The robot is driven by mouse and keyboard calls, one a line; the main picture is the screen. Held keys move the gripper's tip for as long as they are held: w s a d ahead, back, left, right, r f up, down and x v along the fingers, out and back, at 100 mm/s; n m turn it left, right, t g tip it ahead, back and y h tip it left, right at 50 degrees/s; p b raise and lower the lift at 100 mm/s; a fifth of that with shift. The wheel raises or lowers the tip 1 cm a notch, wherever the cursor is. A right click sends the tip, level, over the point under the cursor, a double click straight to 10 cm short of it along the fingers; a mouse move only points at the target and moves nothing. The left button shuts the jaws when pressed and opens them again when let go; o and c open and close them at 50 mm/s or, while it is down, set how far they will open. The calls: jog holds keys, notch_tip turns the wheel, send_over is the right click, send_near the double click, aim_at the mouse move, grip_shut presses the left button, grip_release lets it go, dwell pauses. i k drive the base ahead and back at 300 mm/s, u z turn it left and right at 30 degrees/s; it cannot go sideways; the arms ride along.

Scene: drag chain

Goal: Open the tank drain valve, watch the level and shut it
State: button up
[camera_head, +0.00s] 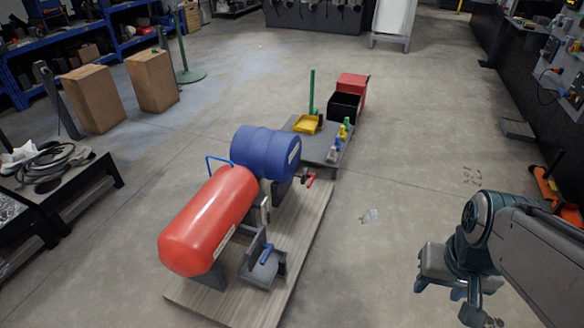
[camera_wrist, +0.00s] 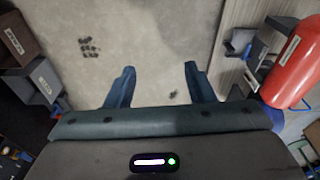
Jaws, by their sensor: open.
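A red tank (camera_head: 208,222) lies on its side on a wooden platform. A blue drum (camera_head: 262,148) lies behind it. A small red handle (camera_head: 310,179) sits at the drum's right end. A blue lever (camera_head: 266,254) stands in a grey bracket beside the red tank. A pale upright fitting (camera_head: 265,211) is between them; I cannot tell whether it is the level gauge. No level is readable. My gripper (camera_head: 438,290) is open and empty, right of the platform and apart from it. In the wrist view its fingers (camera_wrist: 158,72) are spread over bare floor, with the red tank (camera_wrist: 297,68) at right.
Cardboard boxes (camera_head: 92,98) and a low black table (camera_head: 75,190) stand at left. A dark bench runs along the right. The floor between platform and gripper is mostly clear.

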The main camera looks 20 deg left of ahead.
aim_at(269, 247)
jog(key=k, duration=1.35)
jog(key=u, duration=0.7)
jog(key=i, duration=1.8)
jog(key=z, duration=0.6)
